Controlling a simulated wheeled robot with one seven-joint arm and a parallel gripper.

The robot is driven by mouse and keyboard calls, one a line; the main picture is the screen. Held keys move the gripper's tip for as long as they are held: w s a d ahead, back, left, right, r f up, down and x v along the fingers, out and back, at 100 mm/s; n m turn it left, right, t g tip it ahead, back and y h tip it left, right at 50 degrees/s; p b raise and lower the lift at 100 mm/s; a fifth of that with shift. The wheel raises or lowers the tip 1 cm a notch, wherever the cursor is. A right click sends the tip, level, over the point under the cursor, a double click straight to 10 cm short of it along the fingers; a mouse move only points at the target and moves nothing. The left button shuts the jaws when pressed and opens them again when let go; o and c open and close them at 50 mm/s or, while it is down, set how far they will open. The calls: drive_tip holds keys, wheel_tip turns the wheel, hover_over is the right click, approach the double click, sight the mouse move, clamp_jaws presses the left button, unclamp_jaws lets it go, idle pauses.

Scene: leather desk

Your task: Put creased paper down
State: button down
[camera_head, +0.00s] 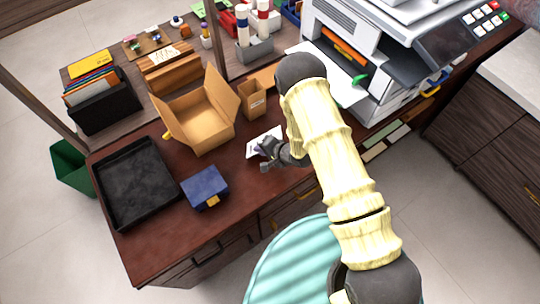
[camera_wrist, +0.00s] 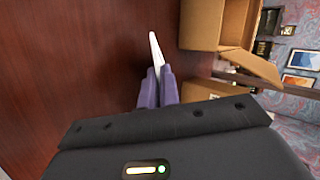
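The creased paper (camera_head: 262,143) is a small white sheet over the dark red-brown desk, just right of the open cardboard box. In the wrist view the paper (camera_wrist: 155,48) shows edge-on as a narrow white strip rising from between the fingers. My gripper (camera_head: 265,153) is at the paper's near edge, above the desk. In the wrist view my gripper's purple fingers (camera_wrist: 158,80) are close together with the paper between them. I cannot tell whether the paper's lower edge touches the desk.
An open cardboard box (camera_head: 200,120) stands behind left, with a small brown holder (camera_head: 253,99) beside it. A black tray (camera_head: 137,183) and a blue box (camera_head: 205,186) lie left. A printer (camera_head: 375,60) stands back right. Bare desk (camera_head: 165,238) lies at the front.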

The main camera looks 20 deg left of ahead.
drive_tip(key=shift+a+f, duration=0.1)
drive_tip(key=c, duration=1.8)
unclamp_jaws()
drive_tip(key=p+v, duration=0.4)
drive_tip(key=v, duration=0.4)
drive_tip(key=shift+p, duration=0.35)
wheel_tip(320, 180, up, 8)
drive_tip(key=d+p, duration=0.2)
drive_tip(key=p, duration=0.3)
drive_tip(key=shift+s+p, duration=0.4)
drive_tip(key=shift+s, duration=0.05)
